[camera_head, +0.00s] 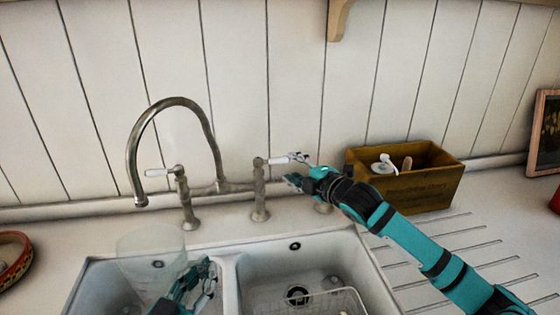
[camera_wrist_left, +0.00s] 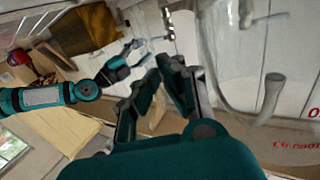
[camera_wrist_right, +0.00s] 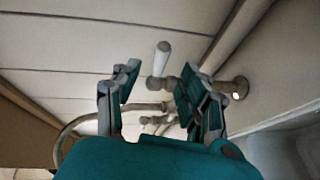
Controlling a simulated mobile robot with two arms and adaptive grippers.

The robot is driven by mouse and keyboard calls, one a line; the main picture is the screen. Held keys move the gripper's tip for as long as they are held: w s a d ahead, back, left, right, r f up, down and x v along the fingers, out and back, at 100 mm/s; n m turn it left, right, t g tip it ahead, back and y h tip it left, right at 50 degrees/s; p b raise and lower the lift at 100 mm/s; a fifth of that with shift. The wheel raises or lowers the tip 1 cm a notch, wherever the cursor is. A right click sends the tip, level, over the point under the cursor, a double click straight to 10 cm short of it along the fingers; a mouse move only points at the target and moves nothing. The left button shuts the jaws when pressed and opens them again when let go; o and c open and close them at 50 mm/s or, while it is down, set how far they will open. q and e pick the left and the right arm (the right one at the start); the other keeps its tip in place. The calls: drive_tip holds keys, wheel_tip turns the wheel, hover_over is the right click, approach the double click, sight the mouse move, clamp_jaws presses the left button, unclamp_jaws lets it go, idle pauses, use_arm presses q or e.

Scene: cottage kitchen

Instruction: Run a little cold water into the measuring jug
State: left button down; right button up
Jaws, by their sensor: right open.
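The clear measuring jug (camera_head: 148,268) is over the left basin, below and near the curved spout (camera_head: 140,198). Red markings show on its wall in the left wrist view (camera_wrist_left: 298,146). My left gripper (camera_head: 208,275) is at the jug's right side, its fingers closed around what looks like the handle; the exact contact is unclear. No water stream is visible. The tap has a left lever (camera_head: 158,172) and a right lever (camera_head: 280,160) with white grips. My right gripper (camera_head: 296,170) is open beside the right lever; in the right wrist view the white lever (camera_wrist_right: 163,58) appears between its fingers.
The double sink (camera_head: 228,275) has a wire rack (camera_head: 335,304) in its right basin. A wooden box (camera_head: 428,186) with a white pump bottle (camera_head: 383,165) stands right of the tap, near my right arm. A patterned bowl (camera_head: 14,262) sits at far left.

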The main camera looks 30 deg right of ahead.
sight(282, 161)
drive_tip(key=w, duration=0.4)
drive_tip(key=w+f, duration=0.1)
drive_tip(key=w, duration=0.2)
drive_tip(key=shift+a+f, duration=0.1)
drive_tip(key=shift+a, duration=0.25)
clamp_jaws()
drive_tip(key=shift+w, duration=0.1)
